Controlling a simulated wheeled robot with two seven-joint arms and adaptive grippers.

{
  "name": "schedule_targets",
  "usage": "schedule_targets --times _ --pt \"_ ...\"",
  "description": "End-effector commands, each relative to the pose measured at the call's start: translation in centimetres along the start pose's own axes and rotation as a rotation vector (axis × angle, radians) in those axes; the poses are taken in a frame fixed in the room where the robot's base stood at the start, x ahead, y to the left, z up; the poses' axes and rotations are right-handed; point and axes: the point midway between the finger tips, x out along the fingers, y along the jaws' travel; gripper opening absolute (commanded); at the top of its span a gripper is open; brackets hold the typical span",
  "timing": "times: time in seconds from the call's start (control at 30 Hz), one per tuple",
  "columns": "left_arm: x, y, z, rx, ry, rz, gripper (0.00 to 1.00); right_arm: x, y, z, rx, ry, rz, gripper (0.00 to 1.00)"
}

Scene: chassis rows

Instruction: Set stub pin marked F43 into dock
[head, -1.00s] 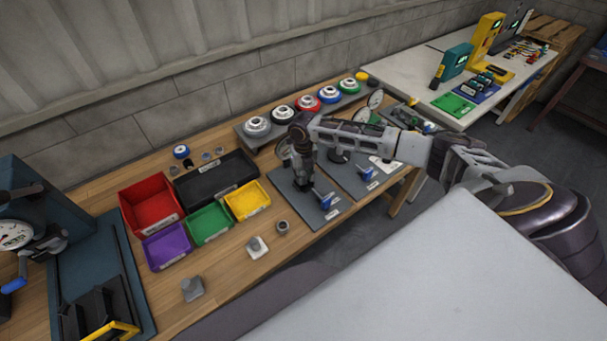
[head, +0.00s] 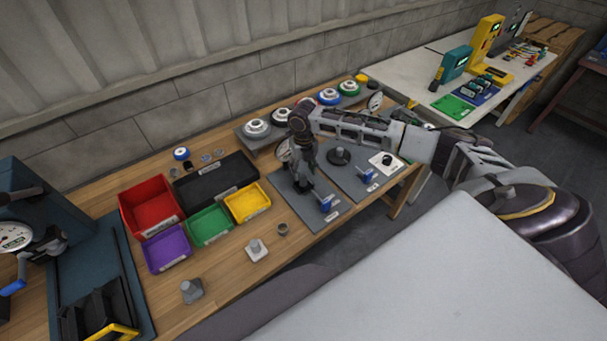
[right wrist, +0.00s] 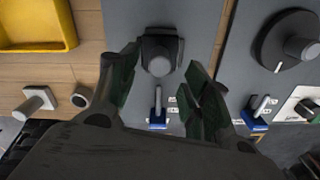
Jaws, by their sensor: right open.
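Two grey stub pins with square bases lie on the bench, one at the front (head: 192,291) and one nearer the plate (head: 256,249); the latter also shows in the right wrist view (right wrist: 36,102). No F43 mark is readable. My left gripper is not in view.
Red (head: 150,203), purple (head: 166,252), green (head: 209,226), yellow (head: 248,203) and black (head: 215,180) bins stand left of the plate. A small grey ring (head: 283,229) lies near its front. A second plate with a dark knob (head: 340,156) lies to the right.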

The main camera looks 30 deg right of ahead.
Motion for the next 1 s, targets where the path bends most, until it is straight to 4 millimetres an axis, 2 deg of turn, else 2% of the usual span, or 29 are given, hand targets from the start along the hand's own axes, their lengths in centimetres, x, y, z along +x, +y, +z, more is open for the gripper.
schedule_targets --times 0.2,0.5,0.7,1.0 --pt "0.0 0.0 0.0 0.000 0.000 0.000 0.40 -3.4 0.0 0.1 -0.001 -0.003 0.001 0.48" --pt "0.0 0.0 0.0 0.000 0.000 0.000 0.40 -6.9 0.0 0.1 0.000 -0.002 0.001 0.48" --pt "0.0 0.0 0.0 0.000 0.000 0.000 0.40 -7.6 0.0 0.0 0.000 -0.001 0.000 0.48" --pt "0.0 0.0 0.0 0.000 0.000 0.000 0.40 -7.7 0.0 0.0 0.000 -0.001 0.000 0.48"
